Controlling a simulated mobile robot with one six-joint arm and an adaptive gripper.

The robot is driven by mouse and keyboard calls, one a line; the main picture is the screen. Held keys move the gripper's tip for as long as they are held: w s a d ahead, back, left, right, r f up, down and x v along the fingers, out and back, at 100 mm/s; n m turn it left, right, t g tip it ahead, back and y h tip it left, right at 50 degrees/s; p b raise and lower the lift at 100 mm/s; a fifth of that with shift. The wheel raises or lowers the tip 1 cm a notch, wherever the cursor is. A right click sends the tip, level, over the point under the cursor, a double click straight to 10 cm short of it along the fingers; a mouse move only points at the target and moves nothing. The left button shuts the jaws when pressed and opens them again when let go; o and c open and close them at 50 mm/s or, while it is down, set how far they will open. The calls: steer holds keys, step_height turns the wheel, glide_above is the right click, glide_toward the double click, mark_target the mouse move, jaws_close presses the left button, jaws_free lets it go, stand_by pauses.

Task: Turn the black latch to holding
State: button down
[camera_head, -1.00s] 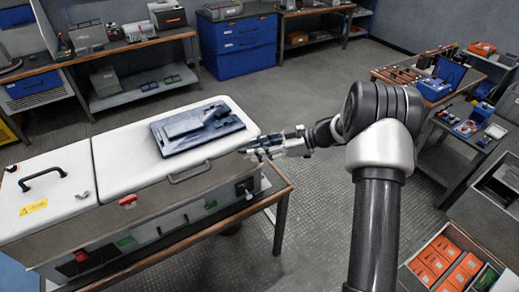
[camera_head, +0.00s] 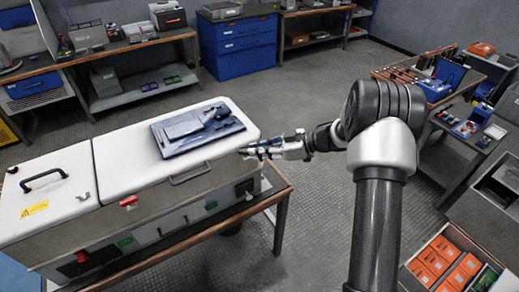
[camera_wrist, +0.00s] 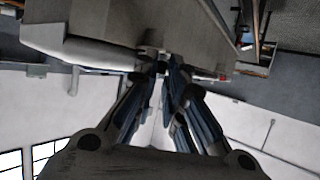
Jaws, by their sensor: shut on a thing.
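A long grey cabinet with a white lid (camera_head: 130,160) stands on a bench at the left. My gripper (camera_head: 246,152) reaches in from the right to the cabinet's right end, just below the lid's rim. Its fingers are shut on a small dark piece there, which I take to be the black latch; the fingertips hide most of it, and its angle cannot be read. In the wrist view my gripper (camera_wrist: 164,72) has both fingers converging at the edge of the grey cabinet body (camera_wrist: 110,30).
A dark flat panel (camera_head: 197,128) lies on the lid. A metal handle (camera_head: 190,174) and a red part (camera_head: 129,201) sit along the cabinet's front edge. Benches line the back and right. An open drawer with orange boxes (camera_head: 447,259) is at lower right. The floor between is clear.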

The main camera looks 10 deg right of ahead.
mark_target(247, 154)
steer(key=m+t+h, duration=0.1)
steer(key=s+m+t+h+p, duration=0.1)
steer(key=m+t, duration=0.1)
steer(key=a+m+t+h, duration=0.1)
steer(key=shift+s+a+m+p, duration=0.1)
steer(key=shift+s+m+p, duration=0.2)
steer(key=shift+s+m, duration=0.1)
steer(key=m+t+h+b, duration=0.1)
steer(key=a+m+t+h+b, duration=0.1)
steer(key=m+h+b, duration=0.1)
steer(key=h, duration=0.1)
steer(key=shift+s+a+f+m+t, duration=0.15)
steer(key=shift+s+m+t, duration=0.15)
steer(key=shift+s+t, duration=0.1)
steer(key=shift+a+m+t+h+b, duration=0.15)
steer(key=shift+m+t+h+b, duration=0.15)
steer(key=shift+m+h+b, duration=0.55)
steer(key=shift+r, duration=0.2)
steer(key=c, duration=1.7)
jaws_free()
steer(key=shift+o, duration=0.2)
